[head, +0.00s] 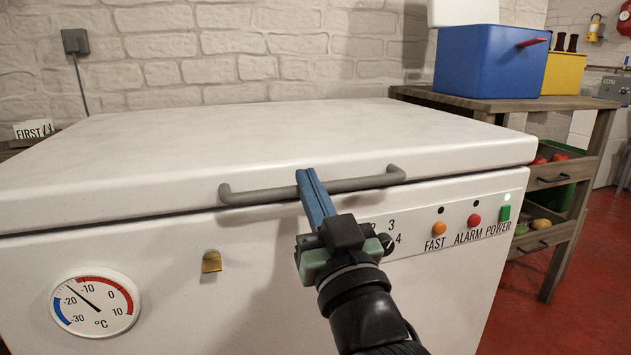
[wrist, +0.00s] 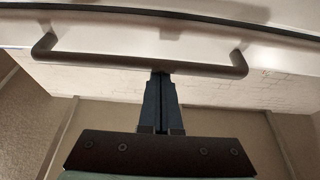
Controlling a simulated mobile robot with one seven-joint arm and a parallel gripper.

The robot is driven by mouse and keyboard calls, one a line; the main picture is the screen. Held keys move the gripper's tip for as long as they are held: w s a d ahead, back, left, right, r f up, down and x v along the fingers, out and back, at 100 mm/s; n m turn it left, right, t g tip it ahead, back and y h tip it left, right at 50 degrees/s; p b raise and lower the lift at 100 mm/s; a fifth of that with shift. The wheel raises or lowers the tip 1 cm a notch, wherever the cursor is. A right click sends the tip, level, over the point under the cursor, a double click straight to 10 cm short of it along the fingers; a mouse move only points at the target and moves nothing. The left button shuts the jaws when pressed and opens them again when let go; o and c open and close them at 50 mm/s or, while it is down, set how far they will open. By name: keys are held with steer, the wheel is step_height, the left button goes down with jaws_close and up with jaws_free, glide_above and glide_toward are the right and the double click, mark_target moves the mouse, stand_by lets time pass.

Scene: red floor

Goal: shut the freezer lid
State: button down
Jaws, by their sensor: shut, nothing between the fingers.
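The white chest freezer (head: 200,260) stands in front of me. Its lid (head: 270,130) lies nearly flat on top, with a thin dark gap along the front edge. A grey bar handle (head: 360,183) runs along the lid's front; it also shows in the wrist view (wrist: 100,59). My gripper (head: 308,178) is shut and empty, with its blue fingers together and their tips at the middle of the handle. In the wrist view the fingertips (wrist: 161,78) reach the handle's edge. I cannot tell whether they touch it.
The freezer front carries a round thermometer (head: 95,305), a brass lock (head: 211,262) and a control panel (head: 460,225). A wooden shelf unit (head: 575,140) with a blue cool box (head: 490,62) stands to the right. Red floor (head: 560,315) is clear at the lower right.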

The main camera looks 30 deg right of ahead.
steer(key=r+v, duration=0.2)
steer(key=v, duration=0.6)
steer(key=shift+s+a+p, duration=0.15)
steer(key=shift+s+p, duration=0.3)
steer(key=shift+s, duration=0.3)
steer(key=s+a+r+n+t+y+p, duration=0.15)
steer(key=a+r+p, duration=0.25)
steer(key=a+r, duration=0.5)
steer(key=a+r+n+t+y+p, duration=0.15)
steer(key=a+r+y+p, duration=0.35)
steer(key=r, duration=0.8)
steer(key=a+r+t+p, duration=0.3)
steer(key=a+r, duration=0.5)
steer(key=r, duration=0.3)
step_height(320, 180, up, 38)
steer(key=p, duration=3.8)
steer(key=shift+s, duration=0.2)
steer(key=shift+f, duration=0.1)
